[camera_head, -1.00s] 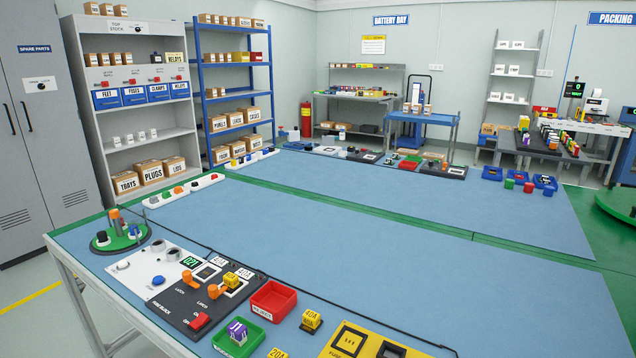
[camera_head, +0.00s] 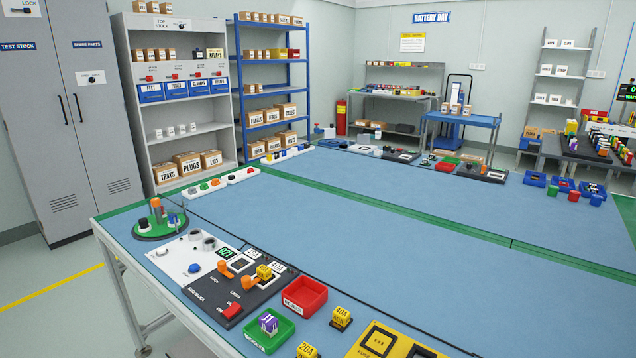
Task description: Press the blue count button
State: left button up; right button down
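The blue count button (camera_head: 195,267) is a small round blue cap on the white panel (camera_head: 176,262) near the left front corner of the long blue-topped table. A small green-on-black display (camera_head: 225,252) sits on the same panel, to the right of the button. White and black round knobs stand behind the button. Neither of my grippers is in view, and nothing covers the button.
A black fuse block (camera_head: 240,292) with orange latches and a red switch adjoins the panel. A green turntable (camera_head: 160,226) stands behind it. Red (camera_head: 305,296) and green (camera_head: 270,332) trays lie to the right. The table's middle is clear.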

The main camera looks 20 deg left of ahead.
aim_at(193, 268)
jog(key=k+l+u, duration=0.1)
jog(key=u, duration=1.15)
jog(key=k+j, duration=0.05)
